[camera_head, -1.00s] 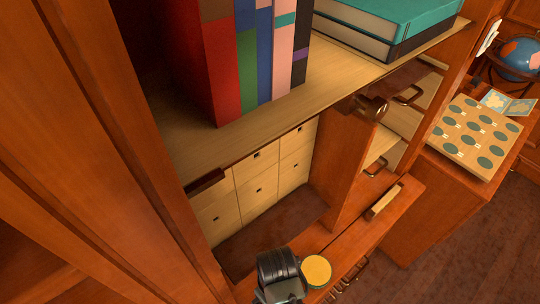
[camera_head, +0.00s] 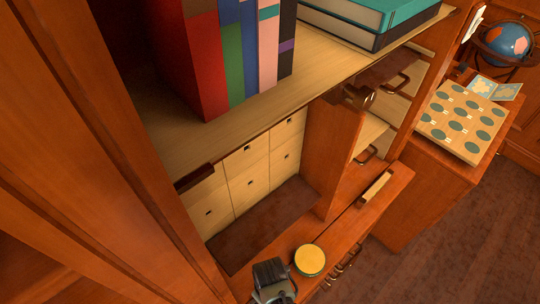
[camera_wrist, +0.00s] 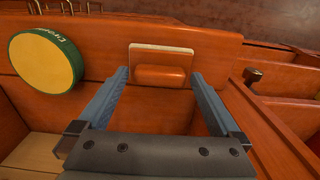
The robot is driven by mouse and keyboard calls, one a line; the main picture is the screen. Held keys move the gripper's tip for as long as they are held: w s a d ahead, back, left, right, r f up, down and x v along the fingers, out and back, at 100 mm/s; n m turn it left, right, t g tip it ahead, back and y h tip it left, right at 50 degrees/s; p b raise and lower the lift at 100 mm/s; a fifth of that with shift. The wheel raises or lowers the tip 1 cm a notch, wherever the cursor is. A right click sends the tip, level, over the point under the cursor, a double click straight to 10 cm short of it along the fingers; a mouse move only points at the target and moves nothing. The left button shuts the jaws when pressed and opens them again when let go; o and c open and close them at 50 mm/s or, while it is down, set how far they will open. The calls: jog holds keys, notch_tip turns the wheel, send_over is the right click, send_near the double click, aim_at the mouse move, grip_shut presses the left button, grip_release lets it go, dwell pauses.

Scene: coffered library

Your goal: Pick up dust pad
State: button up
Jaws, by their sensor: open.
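The dust pad appears to be the small block with a cream edge and orange-brown raised grip (camera_wrist: 162,70), lying on the wooden ledge. In the head view it is the pale piece (camera_head: 377,187) on the ledge, right of centre. My gripper (camera_wrist: 160,76) is open and empty. In the wrist view its two blue fingers frame the pad from the near side, left and right, with no visible contact. I cannot tell the height gap. In the head view my gripper's dark body (camera_head: 272,280) is at the bottom; its fingertips are hard to make out.
A round yellow-topped tin with a green rim (camera_head: 309,260) stands beside my gripper; it also shows at left in the wrist view (camera_wrist: 46,62). A shelf (camera_head: 215,138) with upright books (camera_head: 235,60) overhangs small drawers (camera_head: 249,186). An upright divider (camera_head: 337,150) stands behind the ledge.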

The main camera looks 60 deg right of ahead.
jog(key=shift+c, duration=0.2)
jog(key=c, duration=1.2)
jog(key=shift+r, duration=0.1)
notch_tip(320, 180, up, 10)
jog(key=shift+f, duration=0.1)
